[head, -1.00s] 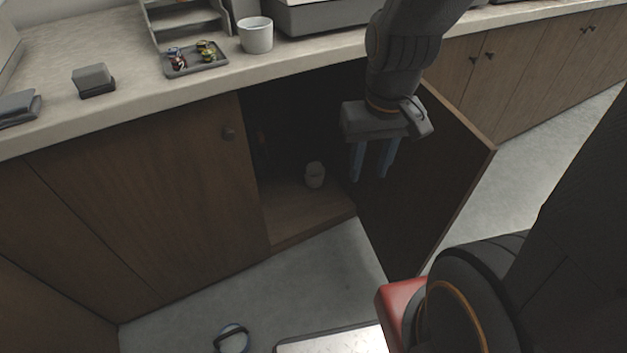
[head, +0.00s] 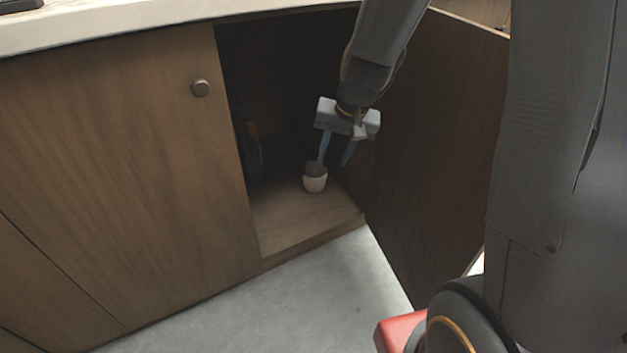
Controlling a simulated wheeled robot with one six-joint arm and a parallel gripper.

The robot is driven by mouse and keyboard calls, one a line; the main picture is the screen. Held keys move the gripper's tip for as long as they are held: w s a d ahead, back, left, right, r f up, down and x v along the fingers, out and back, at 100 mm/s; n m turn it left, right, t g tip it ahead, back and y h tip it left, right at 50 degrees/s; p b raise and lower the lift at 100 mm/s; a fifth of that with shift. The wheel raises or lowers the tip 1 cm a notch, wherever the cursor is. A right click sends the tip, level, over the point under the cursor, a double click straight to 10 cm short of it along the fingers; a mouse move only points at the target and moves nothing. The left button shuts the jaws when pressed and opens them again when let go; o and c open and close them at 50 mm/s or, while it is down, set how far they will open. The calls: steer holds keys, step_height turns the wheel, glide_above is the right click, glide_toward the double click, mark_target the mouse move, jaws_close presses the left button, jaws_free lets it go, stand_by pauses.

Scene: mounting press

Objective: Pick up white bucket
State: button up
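The white bucket (head: 315,184), a small pale cup-like vessel, stands upright on the floor of the open cabinet, and its inside looks dark. My gripper (head: 335,162) points down into the cabinet opening with its two blue fingers spread apart. The left finger is by the bucket's upper rim in the picture, and the right finger is to the right of the bucket. Nothing shows between the fingers. I cannot tell whether a finger touches the bucket or how far apart they are in depth.
The open cabinet door (head: 440,150) stands to the right of my arm. Dark, unclear items (head: 252,140) are inside at the left. The counter edge (head: 110,25) runs above.

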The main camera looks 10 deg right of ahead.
mark_target(315, 157)
steer(key=w+f+m+t, duration=0.1)
steer(key=w+f+m, duration=0.2)
steer(key=w+f, duration=0.5)
steer(key=w+d+f+m+t, duration=0.1)
steer(key=w+f+m, duration=0.3)
steer(key=w+f, duration=0.4)
steer(key=w+f+m+t+b, duration=0.1)
steer(key=w+f+m, duration=0.2)
steer(key=w+f, duration=0.4)
steer(key=shift+w+d+f+m+y, duration=0.15)
steer(key=shift+w, duration=1.05)
steer(key=shift+w+d+f+m+y, duration=0.1)
steer(key=shift+w, duration=1.15)
steer(key=shift+w+d+f+m+y, duration=0.15)
steer(key=shift+w, duration=1.05)
steer(key=shift+b+x, duration=1.65)
steer(key=shift+x, duration=1.05)
steer(key=shift+w+d, duration=0.1)
steer(key=shift+d, duration=0.05)
steer(key=shift+r, duration=0.1)
jaws_close()
